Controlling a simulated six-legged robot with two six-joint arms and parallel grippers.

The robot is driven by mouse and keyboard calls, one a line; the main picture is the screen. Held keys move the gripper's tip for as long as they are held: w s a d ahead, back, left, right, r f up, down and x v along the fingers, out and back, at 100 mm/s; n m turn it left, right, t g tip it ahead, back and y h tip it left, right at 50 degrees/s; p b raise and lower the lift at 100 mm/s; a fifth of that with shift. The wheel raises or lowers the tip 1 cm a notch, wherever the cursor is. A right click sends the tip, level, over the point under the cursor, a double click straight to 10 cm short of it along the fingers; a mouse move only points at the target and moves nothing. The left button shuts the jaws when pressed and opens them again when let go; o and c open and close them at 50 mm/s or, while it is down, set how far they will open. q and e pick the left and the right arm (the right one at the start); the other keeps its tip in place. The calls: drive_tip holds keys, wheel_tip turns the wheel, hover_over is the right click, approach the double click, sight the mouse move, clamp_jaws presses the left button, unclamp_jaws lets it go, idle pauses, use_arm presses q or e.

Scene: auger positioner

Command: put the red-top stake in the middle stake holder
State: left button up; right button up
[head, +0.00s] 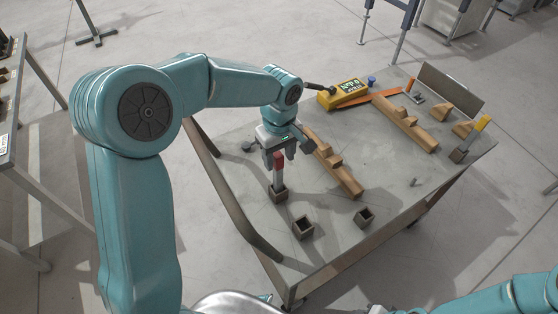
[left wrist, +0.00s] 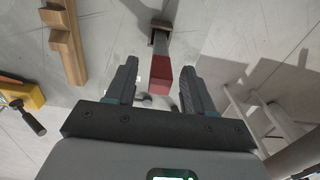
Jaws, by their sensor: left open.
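The red-top stake (head: 278,172) stands upright in a small square dark holder (head: 279,195) at the table's left side. Two more holders stand empty near the front edge: one (head: 303,228) just in front of it, another (head: 364,217) to the right. My left gripper (head: 277,149) is open above the stake, pointing down, fingers at either side of its red top. In the left wrist view the red top (left wrist: 161,74) lies between the two open fingers, with gaps on both sides. My right arm shows only at the lower right; its gripper is not clearly visible.
Wooden stepped blocks (head: 333,163) lie right of the gripper, with more (head: 405,124) further right. A yellow-top stake (head: 480,124) stands in a holder at the right. A yellow device (head: 343,94) with a display lies at the back. The table's middle is mostly clear.

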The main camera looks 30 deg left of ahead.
use_arm(q)
wheel_tip(320, 180, up, 10)
drive_tip(key=shift+f, duration=0.25)
drive_tip(key=shift+s, duration=0.1)
idle(0.4)
